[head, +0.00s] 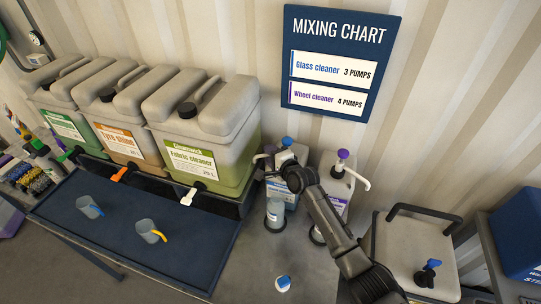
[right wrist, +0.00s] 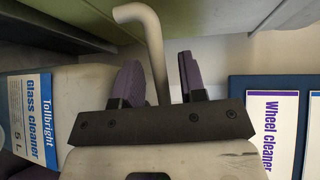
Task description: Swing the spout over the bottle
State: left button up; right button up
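The glass cleaner container with a blue-topped pump (head: 287,143) stands against the wall; its pale spout (head: 262,156) points left in the head view. My right gripper (head: 290,174) is at the front of this pump. In the right wrist view, the bent spout (right wrist: 155,50) rises between the two purple-padded fingers (right wrist: 158,82), which are open with a gap on the right side. A small clear bottle (head: 275,214) stands upright on the bench in front of the container, left of my right forearm. My left gripper is out of view.
The wheel cleaner container with a purple pump (head: 343,155) stands close on the right, its spout pointing right. A small blue and white piece (head: 283,283) lies at the front. Large drums (head: 205,120) and a dark tray (head: 115,240) are on the left.

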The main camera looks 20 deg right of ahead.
jog(key=shift+w, duration=0.15)
grip_shut()
dwell(0.4)
